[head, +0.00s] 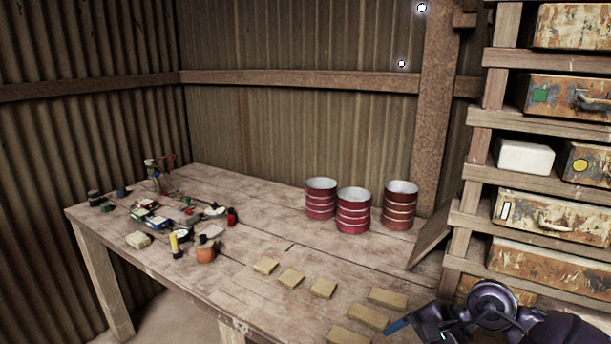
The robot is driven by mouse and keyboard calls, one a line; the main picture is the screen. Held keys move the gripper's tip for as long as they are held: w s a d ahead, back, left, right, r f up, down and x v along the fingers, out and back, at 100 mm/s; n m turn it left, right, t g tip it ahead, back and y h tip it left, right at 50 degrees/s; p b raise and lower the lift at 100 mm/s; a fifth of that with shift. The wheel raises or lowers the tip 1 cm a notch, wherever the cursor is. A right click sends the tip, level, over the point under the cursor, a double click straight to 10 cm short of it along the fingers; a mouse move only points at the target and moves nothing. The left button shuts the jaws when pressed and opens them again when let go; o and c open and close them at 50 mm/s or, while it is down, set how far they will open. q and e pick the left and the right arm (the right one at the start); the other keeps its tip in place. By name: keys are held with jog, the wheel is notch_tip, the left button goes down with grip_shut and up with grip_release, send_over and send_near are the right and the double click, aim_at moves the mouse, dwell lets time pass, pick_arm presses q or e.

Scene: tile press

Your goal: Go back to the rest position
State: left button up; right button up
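My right gripper (400,326) is at the bottom right of the head view, beside the pale tiles at the table's near right. A bluish tip points left toward a tile (366,316). I cannot tell whether its fingers are open or shut or whether they hold anything. My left gripper is not in view. The wooden table (270,220) runs along the corrugated wall. Several flat tan tiles lie on it, including one (266,265) in the middle, one (388,298) at the right and one (348,336) at the bottom edge.
Three red drums (352,212) stand at the back right of the table. Small clutter, with an orange pot (205,252) and a yellow-black item (175,245), covers its left part. A wooden shelf (470,205) with rusty boxes (545,214) rises at the right. The table's middle is mostly clear.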

jog(key=s+a+r+m+t+y, duration=0.2)
jog(key=a+r+m+t+y, duration=0.5)
jog(key=m, duration=0.5)
jog(key=w+d+r+m+t+h, duration=0.1)
jog(key=d+r+m+t+h, duration=0.3)
jog(key=m+t, duration=0.6)
jog(key=s+d+f+m+h, duration=0.1)
jog(key=d+f+m+h, duration=0.3)
jog(key=m, duration=0.5)
jog(key=s+d+f+m+g+h, duration=0.1)
jog(key=d+f+m+h, duration=0.1)
jog(key=d+m+h, duration=0.55)
jog(key=s+d+f+m+h, duration=0.1)
jog(key=f+m+h, duration=0.2)
jog(key=m, duration=0.7)
jog(key=s+f+m+g+y, duration=0.1)
jog(key=s+f+m+g, duration=0.6)
jog(key=s, duration=0.3)
jog(key=s+f+m+g+y, duration=0.1)
jog(key=s+f+m+g, duration=0.55)
jog(key=s, duration=0.35)
jog(key=w+f+n+t, duration=0.1)
jog(key=w+f+t, duration=0.6)
jog(key=f, duration=0.3)
jog(key=shift+w+t, duration=0.15)
jog(key=shift+t, duration=0.4)
